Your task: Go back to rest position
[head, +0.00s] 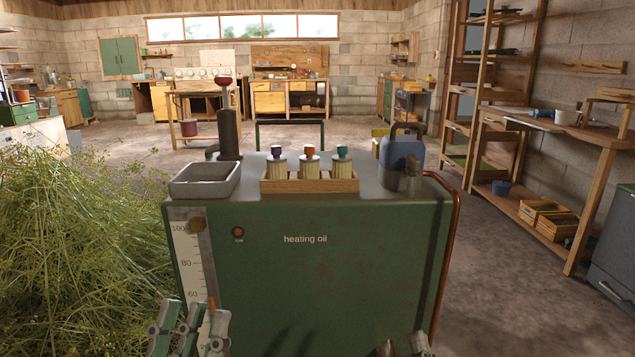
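My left gripper (192,328) is at the bottom left, in front of the lower part of the white gauge on the green heating oil unit (330,265). Its grey and green finger parts point up; how far apart the fingertips are is unclear, and no held object shows. My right gripper (402,346) is at the bottom edge, right of the middle, in front of the unit's lower front. Only its tips show, the rest is cut off, so its opening cannot be told.
On the unit stand a grey tray (177,186), a wooden rack (310,185) with three capped bottles and a blue can (402,155). Cut herbs (75,255) are heaped at left. Wooden shelving (560,150) stands at right. Floor (505,285) between unit and shelving is clear.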

